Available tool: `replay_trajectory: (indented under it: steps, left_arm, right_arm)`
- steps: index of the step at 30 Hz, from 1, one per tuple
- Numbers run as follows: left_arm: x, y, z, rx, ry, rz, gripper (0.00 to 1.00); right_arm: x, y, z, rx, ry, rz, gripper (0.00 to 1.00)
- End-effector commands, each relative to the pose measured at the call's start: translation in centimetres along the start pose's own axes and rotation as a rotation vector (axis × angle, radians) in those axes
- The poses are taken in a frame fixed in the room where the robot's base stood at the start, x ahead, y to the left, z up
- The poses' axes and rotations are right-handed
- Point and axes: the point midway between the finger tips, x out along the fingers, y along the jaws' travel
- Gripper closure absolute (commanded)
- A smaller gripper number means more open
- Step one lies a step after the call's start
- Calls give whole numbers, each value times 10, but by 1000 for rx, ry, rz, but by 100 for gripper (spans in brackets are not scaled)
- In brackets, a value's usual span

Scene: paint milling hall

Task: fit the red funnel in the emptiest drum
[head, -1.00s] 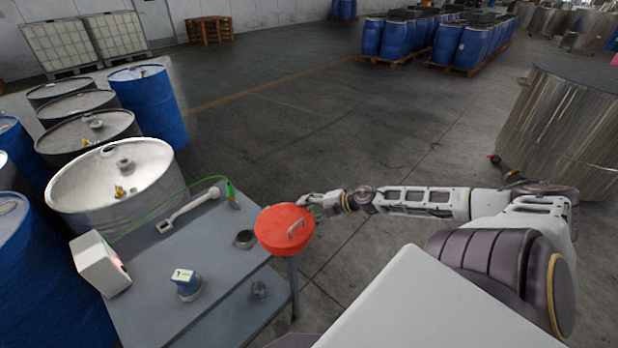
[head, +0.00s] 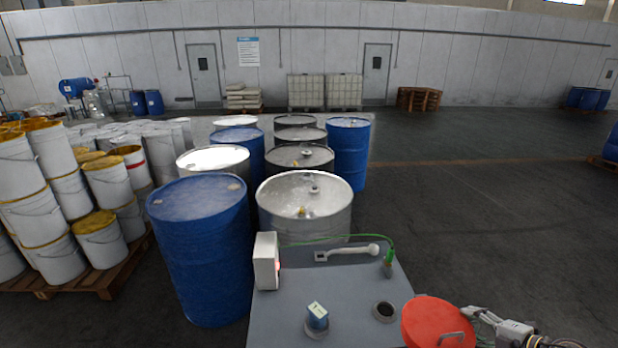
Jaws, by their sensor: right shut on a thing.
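The red funnel (head: 432,322), a wide round red piece with a grey handle, is at the lower right of the head view, by the right edge of the grey table. My right gripper (head: 472,314) is shut on it at its right side. The funnel's underside is hidden. Several drums stand in a group beyond the table: a near white-topped steel drum (head: 303,196), a near blue drum (head: 203,245), a far blue drum (head: 349,150), dark steel drums (head: 299,157) and others. How full each drum is cannot be seen. My left gripper is not in view.
The grey table (head: 352,275) holds a white box (head: 266,260), a pale wrench-like tool (head: 347,253), a green-corded piece (head: 388,266), a blue item (head: 317,318) and a dark ring (head: 384,311). White pails (head: 40,215) are stacked on a pallet at left.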

Motion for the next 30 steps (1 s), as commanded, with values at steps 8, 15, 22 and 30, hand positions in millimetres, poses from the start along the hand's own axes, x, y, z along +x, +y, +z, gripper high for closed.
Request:
replay_trajectory:
  steps: [8,15,22,30]
  left_arm:
    - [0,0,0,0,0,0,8]
    - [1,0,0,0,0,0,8]
    - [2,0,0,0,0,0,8]
    - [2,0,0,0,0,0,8]
  right_arm:
    - [3,1,-5,8,-12,4,100]
    - [9,3,-14,31,-51,14,100]
    - [16,6,-25,64,-102,29,100]
    - [24,7,-37,100,-159,44,100]
